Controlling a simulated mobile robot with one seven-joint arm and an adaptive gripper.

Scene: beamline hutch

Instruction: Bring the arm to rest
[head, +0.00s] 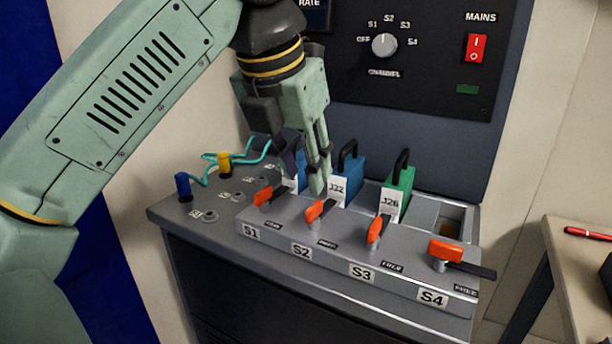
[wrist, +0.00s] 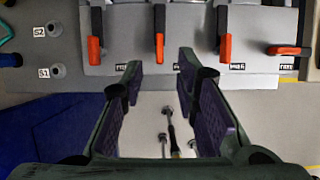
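My gripper (head: 320,178) hangs pointing down over the sloped grey console (head: 300,258), near the S1 and S2 places, in the head view. In the wrist view my gripper (wrist: 160,68) has its two fingers well apart, with nothing held between them. In the head view the fingertips overlap the area by the blue block tagged J22 (head: 347,182); I cannot tell whether they touch anything. My arm comes in from the left and bends down at the gripper.
Orange-handled levers S1 (head: 265,195), S2 (head: 316,210), S3 (head: 374,231) and S4 (head: 446,251) line the console; S4 lies crosswise. A green block (head: 398,190) stands behind S3. Plugs with teal cables (head: 200,178) are left. A panel (head: 420,70) rises behind; a side table (head: 590,262) is right.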

